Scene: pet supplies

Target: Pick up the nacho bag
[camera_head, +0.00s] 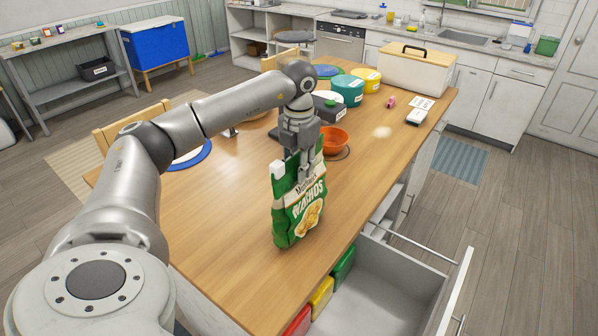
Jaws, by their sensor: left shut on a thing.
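The green nacho bag (297,212) stands upright near the front right edge of the wooden table, its label facing the camera. My left gripper (303,171) comes down from above and is shut on the top of the bag. The gripper hides part of the bag's upper edge. I cannot tell whether the bag's base touches the table. My right gripper is not in the view.
An open drawer (392,279) with red, yellow and green items sits below the table (215,240). An orange bowl (334,140), teal and yellow canisters (347,90) and a cream box (416,73) stand farther back. The near table surface is mostly clear.

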